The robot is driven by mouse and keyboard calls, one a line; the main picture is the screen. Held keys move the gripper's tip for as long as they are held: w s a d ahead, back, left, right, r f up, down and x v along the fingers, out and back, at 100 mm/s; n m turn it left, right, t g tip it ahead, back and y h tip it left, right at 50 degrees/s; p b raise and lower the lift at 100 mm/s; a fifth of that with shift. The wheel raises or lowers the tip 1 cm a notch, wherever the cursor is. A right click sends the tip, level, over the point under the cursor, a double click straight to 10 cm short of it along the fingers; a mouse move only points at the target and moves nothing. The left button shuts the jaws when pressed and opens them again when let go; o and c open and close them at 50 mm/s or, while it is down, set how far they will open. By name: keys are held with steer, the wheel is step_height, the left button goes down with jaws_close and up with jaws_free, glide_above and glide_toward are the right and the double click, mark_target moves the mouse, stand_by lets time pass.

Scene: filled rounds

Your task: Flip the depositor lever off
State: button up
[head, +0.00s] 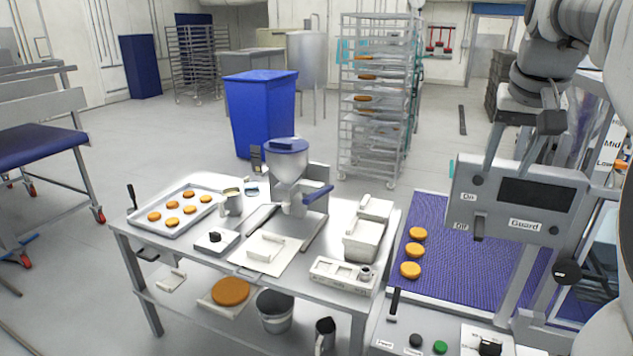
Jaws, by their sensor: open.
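The depositor (290,185), with a pale hopper and grey body, stands on the steel table (345,300). A blue handle (318,193) sticks out on its right side. I cannot tell for certain whether this is its lever, or which position it is in. A black upright lever (131,196) also stands at the table's left corner. My gripper (524,150) is at the upper right, open and empty, above a grey panel and well to the right of the depositor.
The grey panel (520,205), marked On, Off and Guard, has a black lever (479,228) down by Off. A purple conveyor (440,225) carries orange rounds. A tray of rounds (165,222) sits left on the table. A blue bin (260,115) and rack (375,100) stand behind.

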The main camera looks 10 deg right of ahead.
mark_target(480, 228)
steer(key=x, duration=1.7)
steer(key=shift+s+f, duration=0.1)
steer(key=shift+f, duration=0.1)
jaws_close()
